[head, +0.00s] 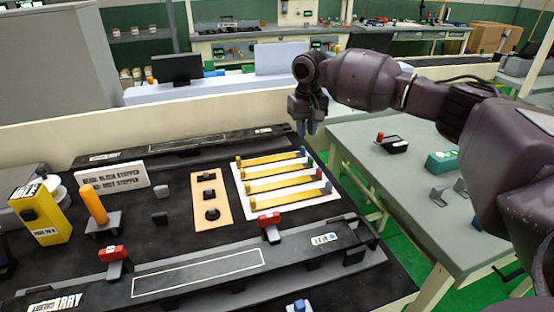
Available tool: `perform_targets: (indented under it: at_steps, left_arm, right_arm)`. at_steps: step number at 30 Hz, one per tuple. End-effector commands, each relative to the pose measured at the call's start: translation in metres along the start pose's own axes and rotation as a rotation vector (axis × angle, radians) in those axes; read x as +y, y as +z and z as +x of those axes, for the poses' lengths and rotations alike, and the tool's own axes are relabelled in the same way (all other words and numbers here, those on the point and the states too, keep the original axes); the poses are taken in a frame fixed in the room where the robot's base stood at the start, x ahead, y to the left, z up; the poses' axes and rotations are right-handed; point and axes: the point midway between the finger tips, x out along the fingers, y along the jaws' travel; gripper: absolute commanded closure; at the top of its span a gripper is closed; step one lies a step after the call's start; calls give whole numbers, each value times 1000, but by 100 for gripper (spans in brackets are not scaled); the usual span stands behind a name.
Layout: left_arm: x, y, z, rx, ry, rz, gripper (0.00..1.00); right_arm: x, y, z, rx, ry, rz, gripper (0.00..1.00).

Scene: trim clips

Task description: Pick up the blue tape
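I cannot single out a separate piece of blue tape for certain. A white board (248,200) on the black table holds several yellow strips (272,172), and small blue pieces (303,151) show at the right ends of some of them. Another small blue piece (299,306) is partly cut off at the bottom edge. My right gripper (312,131) points down beyond the board's far right corner and looks raised above the table. Its fingertips are small and bluish, so I cannot tell whether they are apart or hold something. My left gripper is not in view.
A long dark rail (205,279) with red clips (269,219) crosses the front. A grey-green table (420,205) with small parts lies right, across a gap.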

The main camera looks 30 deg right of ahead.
Motion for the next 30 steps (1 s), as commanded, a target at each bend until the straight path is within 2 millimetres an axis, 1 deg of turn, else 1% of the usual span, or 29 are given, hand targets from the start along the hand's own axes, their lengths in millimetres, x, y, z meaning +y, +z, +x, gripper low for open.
perform_targets:
  at_steps: [1,8,15,18,20,26,30]
  left_arm:
    - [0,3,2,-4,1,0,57]
    - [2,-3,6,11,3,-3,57]
    - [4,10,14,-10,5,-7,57]
    - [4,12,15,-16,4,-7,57]
    - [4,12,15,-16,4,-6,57]
    - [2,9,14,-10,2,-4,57]
    - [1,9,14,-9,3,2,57]
  right_arm:
    - [0,0,11,-5,2,0,81]
    - [0,-1,23,-2,1,0,81]
    - [1,-4,57,-8,3,-1,81]
    - [1,-4,67,-6,2,-1,81]
    - [1,-4,69,-4,1,-1,81]
    - [1,-4,66,0,0,0,81]
    - [1,-4,67,-1,0,0,100]
